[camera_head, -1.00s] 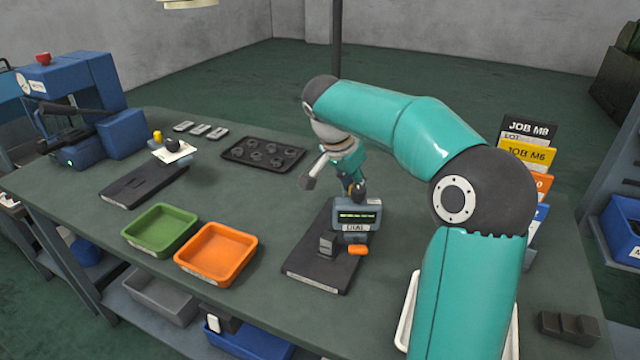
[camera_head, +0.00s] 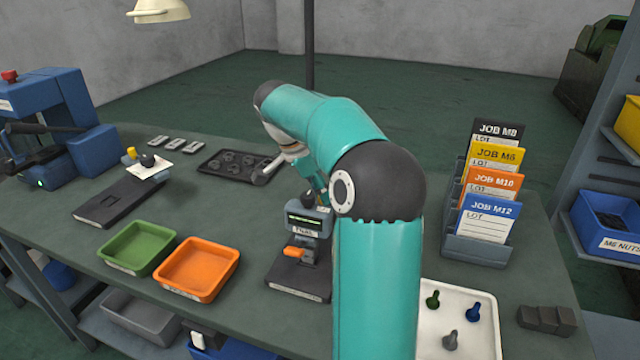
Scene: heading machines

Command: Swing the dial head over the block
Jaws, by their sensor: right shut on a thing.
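The dial head (camera_head: 308,222), a grey-blue gauge with a small lit green display, stands on a black base plate (camera_head: 299,289) at the bench's front middle. It is over the grey block (camera_head: 311,256) on that plate, as far as this angle shows. An orange knob (camera_head: 296,252) sticks out low at its left. My right gripper (camera_head: 318,197) is behind and above the dial head, shut on its upper part. My own arm hides much of the fingers and the dial head's right side. My left gripper is not in view.
A green tray (camera_head: 138,265) and an orange tray (camera_head: 197,292) stand left of the base plate. A black dimpled tray (camera_head: 203,167) lies behind. Job cards in a rack (camera_head: 475,248), a white tray (camera_head: 464,348) and dark blocks (camera_head: 547,321) are at the right.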

